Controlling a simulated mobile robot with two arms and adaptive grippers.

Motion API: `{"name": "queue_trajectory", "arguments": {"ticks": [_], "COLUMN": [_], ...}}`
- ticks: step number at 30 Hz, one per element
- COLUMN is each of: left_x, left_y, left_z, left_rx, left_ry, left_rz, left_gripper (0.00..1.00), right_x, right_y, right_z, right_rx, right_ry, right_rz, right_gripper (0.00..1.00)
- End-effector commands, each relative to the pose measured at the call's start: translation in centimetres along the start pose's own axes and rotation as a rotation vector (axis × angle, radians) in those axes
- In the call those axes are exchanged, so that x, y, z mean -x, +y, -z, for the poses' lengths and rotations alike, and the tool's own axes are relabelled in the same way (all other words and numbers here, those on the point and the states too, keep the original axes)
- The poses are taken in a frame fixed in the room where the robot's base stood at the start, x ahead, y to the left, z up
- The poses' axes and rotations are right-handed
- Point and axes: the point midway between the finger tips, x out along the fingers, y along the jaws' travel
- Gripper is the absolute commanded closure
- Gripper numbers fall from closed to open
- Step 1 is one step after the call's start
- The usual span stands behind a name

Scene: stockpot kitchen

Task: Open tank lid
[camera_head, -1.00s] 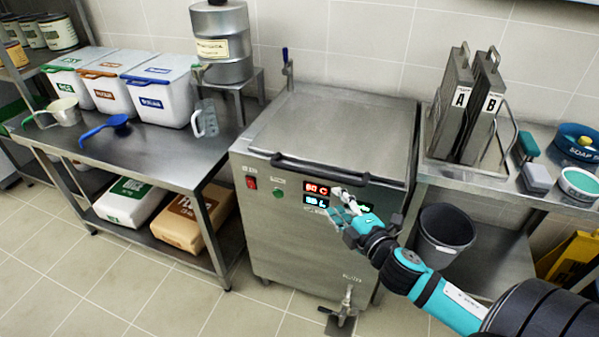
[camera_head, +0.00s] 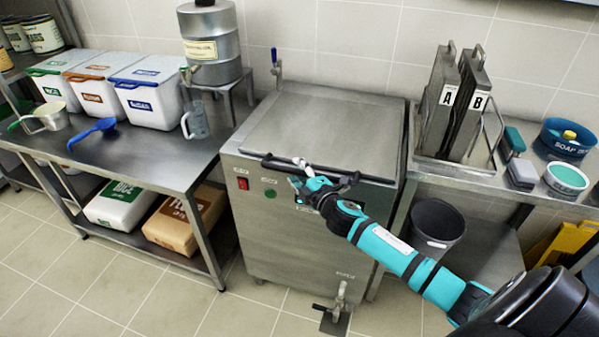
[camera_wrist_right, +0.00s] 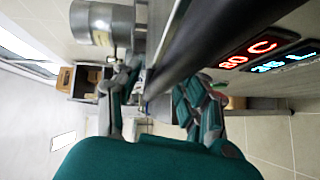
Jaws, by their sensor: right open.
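The steel tank (camera_head: 270,225) stands in the middle of the head view. Its flat lid (camera_head: 320,128) is down, with a black bar handle (camera_head: 279,163) along the front edge. My right gripper (camera_head: 303,172) is open at the handle, near the middle of the bar, and covers part of it. In the right wrist view, the dark bar (camera_wrist_right: 205,45) runs between the two open fingers (camera_wrist_right: 155,105) of this gripper. I cannot tell whether the fingers touch it. The red and blue display (camera_wrist_right: 262,52) shows beside the bar there. My left gripper is out of view.
A steel table with lidded bins (camera_head: 150,95) stands left of the tank. A bench with panels A and B (camera_head: 460,100) stands right, with a grey bin (camera_head: 437,225) below. A tap (camera_head: 340,300) sticks out low on the tank front. The lid top is clear.

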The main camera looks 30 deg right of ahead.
Motion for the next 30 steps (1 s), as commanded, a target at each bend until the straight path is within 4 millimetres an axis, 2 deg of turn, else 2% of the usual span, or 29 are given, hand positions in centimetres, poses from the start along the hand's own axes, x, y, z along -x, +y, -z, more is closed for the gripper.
{"name": "queue_trajectory", "arguments": {"ticks": [5,15,26,30], "left_x": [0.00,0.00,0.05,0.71], "left_y": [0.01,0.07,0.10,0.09], "left_z": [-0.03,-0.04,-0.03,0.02], "left_rx": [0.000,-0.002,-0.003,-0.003], "left_ry": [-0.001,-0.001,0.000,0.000], "left_rz": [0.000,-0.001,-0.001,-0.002], "left_gripper": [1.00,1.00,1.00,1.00], "right_x": [0.01,0.03,0.04,0.10], "right_y": [-0.04,-0.02,0.06,0.83], "right_z": [0.00,-0.02,-0.02,0.05], "right_rx": [0.000,-0.001,-0.002,-0.002], "right_ry": [0.000,0.000,-0.001,-0.001], "right_rz": [0.000,0.000,0.000,-0.001], "right_gripper": [0.58,1.00,1.00,1.00]}}
